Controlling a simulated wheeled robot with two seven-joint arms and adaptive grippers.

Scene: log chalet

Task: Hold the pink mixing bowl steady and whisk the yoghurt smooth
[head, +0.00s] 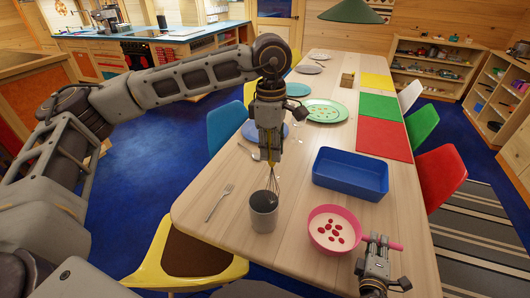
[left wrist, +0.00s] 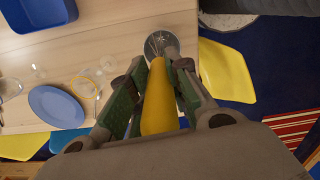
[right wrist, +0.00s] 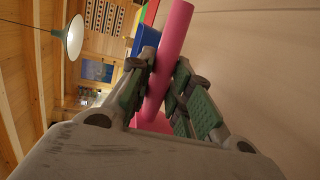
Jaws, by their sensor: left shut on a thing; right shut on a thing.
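The pink mixing bowl (head: 334,230) stands on the table's near part with white yoghurt and several red pieces in it. My right gripper (head: 376,246) is shut on the bowl's pink handle, which fills its jaws in the right wrist view (right wrist: 168,62). My left gripper (head: 269,152) is shut on the whisk's yellow handle (left wrist: 158,98), left of the bowl. The whisk's wires (head: 272,180) point down into the mouth of a grey cup (head: 263,213). The wires' lower ends are hidden inside the cup.
A blue tray (head: 350,173) lies just behind the bowl. A fork (head: 218,203) lies left of the cup. A blue plate (head: 265,131) and a green plate (head: 325,111) are farther back. Red, green and yellow mats (head: 383,138) line the right side. Bare table lies between cup and bowl.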

